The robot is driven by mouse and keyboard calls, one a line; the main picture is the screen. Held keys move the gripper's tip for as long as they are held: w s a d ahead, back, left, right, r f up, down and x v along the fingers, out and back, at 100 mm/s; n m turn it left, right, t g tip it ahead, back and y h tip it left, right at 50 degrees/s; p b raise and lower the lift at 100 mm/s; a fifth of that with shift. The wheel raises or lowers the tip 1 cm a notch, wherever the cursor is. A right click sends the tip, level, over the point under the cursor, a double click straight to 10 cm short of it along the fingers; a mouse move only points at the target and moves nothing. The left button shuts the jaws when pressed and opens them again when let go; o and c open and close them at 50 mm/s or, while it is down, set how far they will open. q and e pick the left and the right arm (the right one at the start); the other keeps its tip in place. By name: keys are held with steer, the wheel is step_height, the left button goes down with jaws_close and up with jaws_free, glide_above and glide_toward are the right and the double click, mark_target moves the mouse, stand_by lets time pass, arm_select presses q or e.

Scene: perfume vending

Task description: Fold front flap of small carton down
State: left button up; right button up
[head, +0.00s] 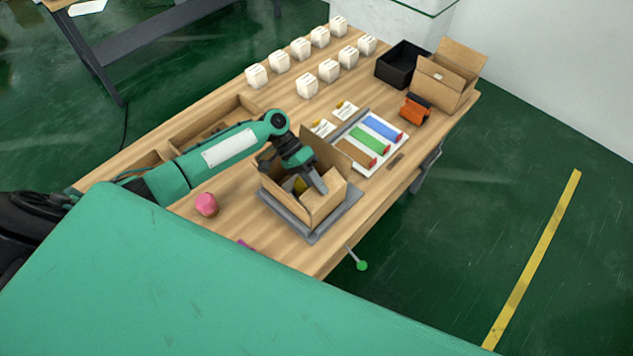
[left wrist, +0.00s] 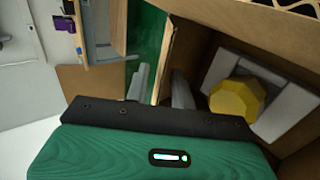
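The small open carton (head: 318,212) sits on a grey tray (head: 315,238) near the table's front edge, with a flap (head: 325,152) standing up at its back. My left gripper (head: 312,180) reaches down over the carton. In the left wrist view, its two fingers (left wrist: 162,92) stand apart on either side of a thin cardboard panel (left wrist: 166,55); a gap shows on the left finger's side. Inside the carton, a yellow faceted object (left wrist: 238,98) sits in a pale grey insert (left wrist: 270,75). It is partly hidden in the head view. My right gripper is not in view.
A pink object (head: 206,204) lies left of the carton. Behind it are a white tray with coloured strips (head: 370,140), an orange device (head: 415,109), a black bin (head: 400,64) and a larger open carton (head: 445,85). Several white boxes (head: 307,84) stand at the back.

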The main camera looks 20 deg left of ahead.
arm_select(q)
jaws_close()
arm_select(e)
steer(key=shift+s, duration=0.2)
arm_select(q)
steer(key=shift+f, duration=0.15)
steer(key=shift+a+f+h+b, duration=0.2)
steer(key=shift+h+b, duration=0.4)
steer(key=shift+b, duration=0.6)
steer(key=shift+r+g, duration=0.15)
steer(key=shift+g, duration=0.15)
jaws_free()
steer(key=shift+w, duration=0.1)
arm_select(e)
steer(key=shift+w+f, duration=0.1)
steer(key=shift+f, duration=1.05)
